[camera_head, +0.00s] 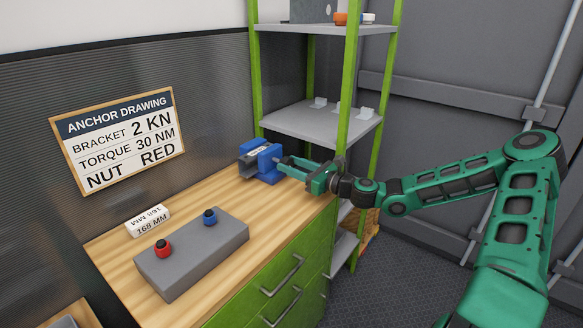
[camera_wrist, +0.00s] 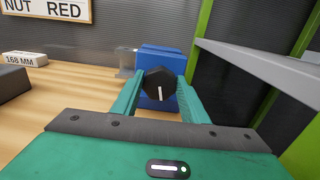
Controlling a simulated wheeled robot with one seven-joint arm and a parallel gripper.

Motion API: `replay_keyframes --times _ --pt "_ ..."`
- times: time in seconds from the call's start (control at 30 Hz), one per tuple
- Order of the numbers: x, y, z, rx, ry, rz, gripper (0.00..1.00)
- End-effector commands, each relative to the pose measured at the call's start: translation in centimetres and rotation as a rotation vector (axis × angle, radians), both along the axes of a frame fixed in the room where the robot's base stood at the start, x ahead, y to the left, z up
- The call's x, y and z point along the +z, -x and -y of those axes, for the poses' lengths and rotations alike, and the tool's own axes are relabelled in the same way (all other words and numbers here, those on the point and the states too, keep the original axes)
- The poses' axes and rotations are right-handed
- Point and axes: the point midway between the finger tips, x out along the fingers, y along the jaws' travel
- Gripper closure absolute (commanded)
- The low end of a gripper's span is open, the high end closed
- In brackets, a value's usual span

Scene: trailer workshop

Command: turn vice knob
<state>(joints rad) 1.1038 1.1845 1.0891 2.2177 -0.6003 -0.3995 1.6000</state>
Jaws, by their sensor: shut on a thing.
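The blue vice (camera_head: 264,163) stands on the wooden workbench near its far right end. In the wrist view the vice (camera_wrist: 158,60) shows its blue body behind a black faceted knob (camera_wrist: 159,86) with a white mark line that points nearly straight down, tilted slightly. My gripper (camera_head: 284,163) reaches in from the right, level with the vice. In the wrist view the two green fingers of my gripper (camera_wrist: 159,95) stand on either side of the knob and are shut on it.
A grey block (camera_head: 192,255) with a red knob (camera_head: 162,248) and a blue knob (camera_head: 209,216) sits nearer on the workbench (camera_head: 112,252), beside a white 168 MM label block (camera_head: 149,220). A green-posted shelf (camera_head: 322,125) rises right behind the vice.

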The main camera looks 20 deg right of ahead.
Motion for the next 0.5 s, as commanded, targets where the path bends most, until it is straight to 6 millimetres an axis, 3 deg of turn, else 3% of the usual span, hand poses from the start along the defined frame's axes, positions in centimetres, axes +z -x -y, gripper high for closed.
replay_keyframes --times 0.5 --pt "-0.12 -0.01 0.03 -0.003 0.219 0.155 0.82"
